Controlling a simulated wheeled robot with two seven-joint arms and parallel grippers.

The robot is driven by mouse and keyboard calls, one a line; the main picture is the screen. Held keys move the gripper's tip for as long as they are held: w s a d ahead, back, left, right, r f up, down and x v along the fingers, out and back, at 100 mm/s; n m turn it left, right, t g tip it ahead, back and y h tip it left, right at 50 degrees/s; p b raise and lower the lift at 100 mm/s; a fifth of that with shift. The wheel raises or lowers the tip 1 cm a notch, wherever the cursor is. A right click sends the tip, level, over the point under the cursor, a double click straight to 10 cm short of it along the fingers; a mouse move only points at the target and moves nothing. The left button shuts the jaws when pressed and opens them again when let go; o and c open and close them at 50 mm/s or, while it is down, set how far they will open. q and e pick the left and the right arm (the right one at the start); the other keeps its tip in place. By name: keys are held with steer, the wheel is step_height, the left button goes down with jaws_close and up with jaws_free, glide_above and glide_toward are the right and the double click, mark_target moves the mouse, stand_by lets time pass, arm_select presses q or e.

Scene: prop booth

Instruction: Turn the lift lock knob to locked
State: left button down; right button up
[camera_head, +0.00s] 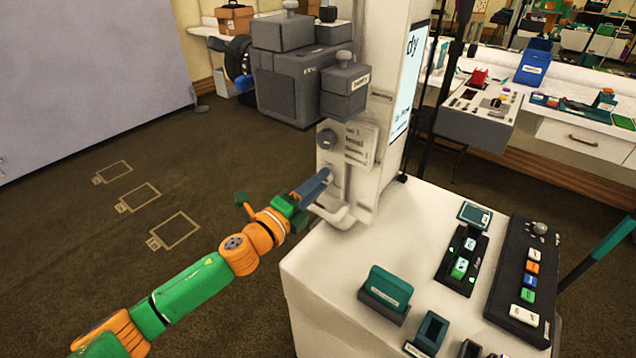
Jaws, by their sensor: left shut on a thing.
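My left gripper (318,186) reaches in from the left on a green and orange arm, its blue-grey fingers against the front of the white lift column (385,60). It is shut on a small part on the column, which looks like the lift lock knob; the fingers mostly hide it, so its setting cannot be read. A round dark grey knob (327,138) sits just above, beside a small label plate (356,143) whose print is too small to read. My right gripper is not in view.
A white handle-like bar (338,216) curves just below the fingers. Right of the column, a white worktop (325,262) holds a teal block (387,286) and a black button panel (527,275). The brown floor (90,240) at left is open.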

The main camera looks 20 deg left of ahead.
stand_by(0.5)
arm_select(q)
steer(key=c, duration=0.5)
jaws_free()
steer(key=b+v, duration=0.2)
steer(key=v, duration=0.5)
steer(key=shift+f, duration=0.15)
